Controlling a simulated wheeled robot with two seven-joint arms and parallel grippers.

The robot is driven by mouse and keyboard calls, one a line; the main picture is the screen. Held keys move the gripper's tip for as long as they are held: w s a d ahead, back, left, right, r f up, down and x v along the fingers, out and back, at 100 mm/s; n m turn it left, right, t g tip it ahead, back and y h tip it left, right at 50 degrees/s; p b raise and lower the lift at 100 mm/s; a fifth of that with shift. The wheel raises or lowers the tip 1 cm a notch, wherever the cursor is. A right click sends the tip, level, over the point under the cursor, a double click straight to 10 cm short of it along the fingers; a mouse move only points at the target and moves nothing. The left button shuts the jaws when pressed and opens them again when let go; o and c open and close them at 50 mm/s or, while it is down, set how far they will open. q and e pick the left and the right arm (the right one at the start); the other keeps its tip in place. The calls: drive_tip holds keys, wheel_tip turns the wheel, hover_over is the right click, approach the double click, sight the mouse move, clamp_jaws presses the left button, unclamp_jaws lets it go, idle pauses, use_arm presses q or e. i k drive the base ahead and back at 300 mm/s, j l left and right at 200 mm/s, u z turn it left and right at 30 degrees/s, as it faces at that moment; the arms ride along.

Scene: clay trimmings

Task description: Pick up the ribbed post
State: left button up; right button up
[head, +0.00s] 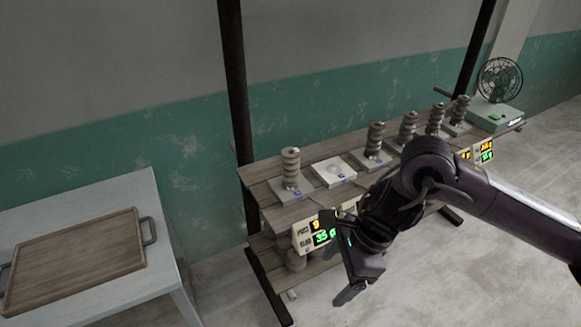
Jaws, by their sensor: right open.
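Several grey-brown ribbed posts stand upright in a row on a wooden rack (262,172). The nearest ribbed post (290,168) is at the left end, on a pale square base with a small blue mark. Further ribbed posts (375,139) stand to the right on similar bases. One base (333,171), second from the left, carries no post. My right gripper (339,262) is open in front of the rack, below and right of the nearest post, and holds nothing that I can see. My right arm hides part of the rack. My left gripper is not in view.
Digital displays (318,232) hang on the rack's front edge. Rounded objects sit on its lower shelf, partly hidden. A green fan unit (497,112) stands at the far right end. A white table (130,188) at left holds a wooden tray (75,262). Floor between is clear.

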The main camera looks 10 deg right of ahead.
sight(290, 158)
drive_tip(key=i, duration=1.5)
